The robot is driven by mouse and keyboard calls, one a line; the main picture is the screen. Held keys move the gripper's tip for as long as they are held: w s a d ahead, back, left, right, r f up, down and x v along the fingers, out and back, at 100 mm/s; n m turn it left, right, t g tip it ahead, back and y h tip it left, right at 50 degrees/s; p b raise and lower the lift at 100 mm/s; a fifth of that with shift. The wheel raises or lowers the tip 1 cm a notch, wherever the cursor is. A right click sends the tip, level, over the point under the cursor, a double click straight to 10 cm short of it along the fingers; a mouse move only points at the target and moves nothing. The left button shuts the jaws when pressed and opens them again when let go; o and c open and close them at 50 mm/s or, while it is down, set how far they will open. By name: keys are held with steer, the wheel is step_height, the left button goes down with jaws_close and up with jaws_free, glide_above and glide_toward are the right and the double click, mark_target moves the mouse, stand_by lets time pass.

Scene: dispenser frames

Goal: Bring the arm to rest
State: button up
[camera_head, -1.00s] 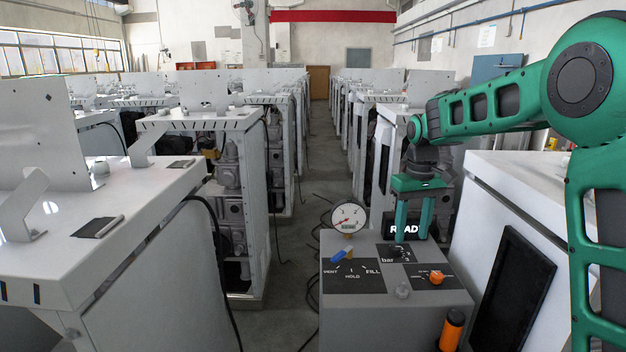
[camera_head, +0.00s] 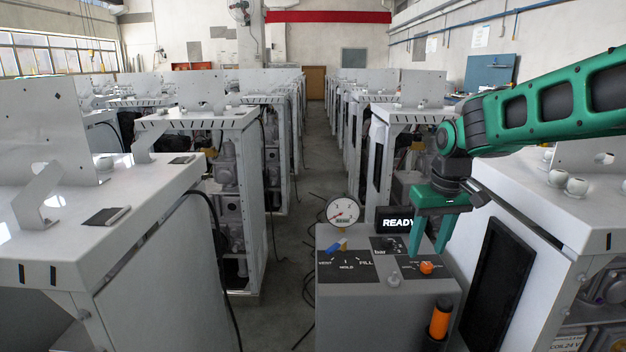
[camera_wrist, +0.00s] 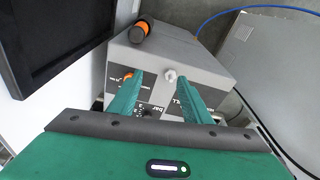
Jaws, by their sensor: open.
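My green gripper (camera_head: 429,250) is open and empty in the head view, its two fingers pointing down over the right part of a grey control box (camera_head: 345,305). In the wrist view my gripper (camera_wrist: 157,98) has its fingers spread apart over the box, with nothing between them held. The box carries a blue-handled selector (camera_head: 338,246) on a panel marked VENT, HOLD and FILL, an orange knob (camera_head: 426,267), a round gauge (camera_head: 342,211) and a black READY display (camera_head: 397,222). Whether the fingertips touch the box, I cannot tell.
An orange cylinder (camera_head: 440,318) stands in a holder at the box's front right. White cabinets stand close on both sides, one with a dark panel (camera_head: 498,290) at right. A floor aisle (camera_head: 318,160) runs back between cabinet rows. Dark cables lie on the floor.

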steer(key=s+d+f+m, duration=0.1)
steer(key=s+d, duration=0.4)
steer(key=s, duration=0.5)
steer(key=s+d+f+m+g, duration=0.1)
steer(key=s+d+m, duration=0.3)
steer(key=s, duration=0.7)
steer(key=s+d+f+m, duration=0.3)
steer(key=s+d, duration=0.2)
steer(key=s, duration=0.6)
steer(key=shift+d+g, duration=0.4)
steer(key=shift+w, duration=0.1)
steer(key=shift+w+f, duration=0.25)
steer(key=shift+w, duration=0.25)
